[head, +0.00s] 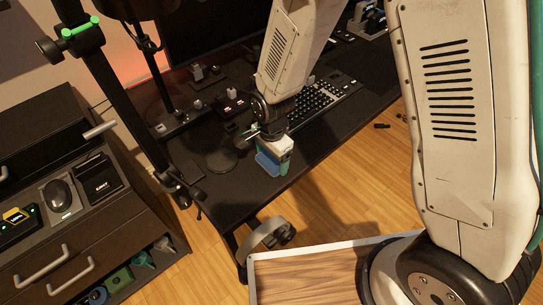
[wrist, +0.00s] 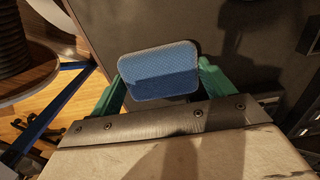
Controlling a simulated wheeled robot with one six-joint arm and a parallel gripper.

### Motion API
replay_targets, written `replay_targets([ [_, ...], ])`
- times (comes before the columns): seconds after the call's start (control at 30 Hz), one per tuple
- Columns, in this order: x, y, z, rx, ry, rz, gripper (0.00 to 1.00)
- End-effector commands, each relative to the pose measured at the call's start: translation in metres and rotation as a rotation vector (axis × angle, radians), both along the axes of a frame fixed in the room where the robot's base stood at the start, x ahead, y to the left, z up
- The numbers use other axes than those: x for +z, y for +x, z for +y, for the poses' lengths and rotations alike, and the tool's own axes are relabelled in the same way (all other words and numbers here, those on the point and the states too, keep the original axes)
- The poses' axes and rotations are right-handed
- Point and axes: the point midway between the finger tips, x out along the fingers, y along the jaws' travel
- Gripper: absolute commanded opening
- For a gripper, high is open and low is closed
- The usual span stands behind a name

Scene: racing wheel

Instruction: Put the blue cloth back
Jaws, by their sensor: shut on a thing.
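The blue cloth (wrist: 160,72) is a folded, rounded pad in the wrist view, between the two green fingers of my gripper (wrist: 160,82). My gripper is shut on it. In the head view my gripper (head: 273,160) points down at the near edge of the dark desk (head: 325,128), and a part of the blue cloth (head: 267,166) shows at its lower end. I cannot tell whether the cloth touches the desk top or hangs just above it.
A keyboard (head: 328,98) lies on the desk to the right of my gripper, and a round dark disc (head: 222,161) lies to the left. A drawer cabinet (head: 95,235) with a mouse (head: 58,196) on top stands at left. Wooden floor (head: 335,175) lies in front.

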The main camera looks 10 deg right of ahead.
Motion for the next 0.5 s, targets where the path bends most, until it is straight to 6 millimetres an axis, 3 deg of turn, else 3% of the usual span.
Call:
replay_targets([
  [0.07, -0.003, 0.000, 0.000, 0.000, -0.001, 0.001, 0.52],
  [0.1, -0.002, 0.000, 0.000, 0.000, 0.000, 0.000, 0.89],
  [0.13, -0.002, 0.000, 0.000, 0.000, 0.000, 0.000, 0.97],
  [0.5, 0.008, 0.000, 0.000, 0.000, 0.001, -0.001, 1.00],
])
